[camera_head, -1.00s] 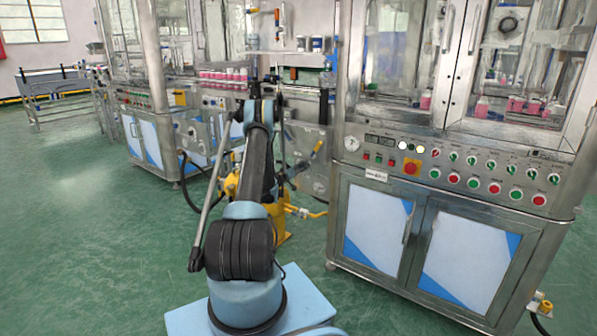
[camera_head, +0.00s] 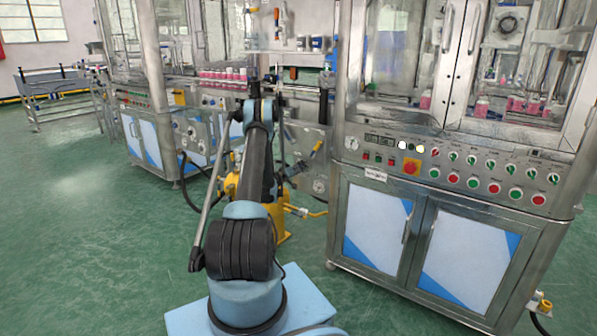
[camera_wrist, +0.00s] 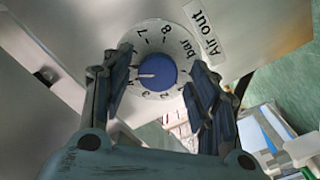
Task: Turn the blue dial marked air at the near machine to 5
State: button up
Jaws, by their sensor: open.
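The blue dial (camera_wrist: 157,72) shows in the wrist view, set in a round white scale plate (camera_wrist: 165,33) with black numbers and the word "bar". A pale pointer mark on the dial points to the left; the number beside it is too small to read surely. A label "Air out" (camera_wrist: 206,32) sits at the upper right of the scale. My gripper (camera_wrist: 160,82) is open, with one finger on each side of the dial. I cannot tell whether the fingers touch it. In the head view my arm reaches forward and the dial cannot be made out.
A steel machine (camera_head: 345,235) with a button panel (camera_head: 440,172) stands to the right of my arm. Another machine (camera_head: 148,140) stands at the back left. A yellow part (camera_head: 275,222) is behind my arm. Green floor is clear at the left.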

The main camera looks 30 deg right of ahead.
jog(key=v, duration=1.2)
dwell(0.5)
jog(key=s+a+r+g+y, duration=0.15)
jog(key=s+a+r, duration=0.25)
jog(key=a+r, duration=0.45)
jog(key=s+a+r+g+y, duration=0.1)
jog(key=s+a+r+y, duration=0.35)
jog(key=r, duration=0.75)
jog(key=s+a+r+y, duration=0.3)
jog(key=s+a+r, duration=0.1)
jog(key=s+a, duration=0.9)
jog(key=s+a+f+n+g+y, duration=0.1)
jog(key=s+a+f+n+y, duration=0.1)
jog(key=s+a, duration=0.9)
jog(key=s+a+f+n+g+y, duration=0.1)
jog(key=s+a+f+n+y, duration=0.2)
jog(key=s+a, duration=0.9)
jog(key=s+f+y, duration=0.2)
jog(key=s+f, duration=0.1)
jog(key=s, duration=0.3)
jog(key=shift+y, duration=0.3)
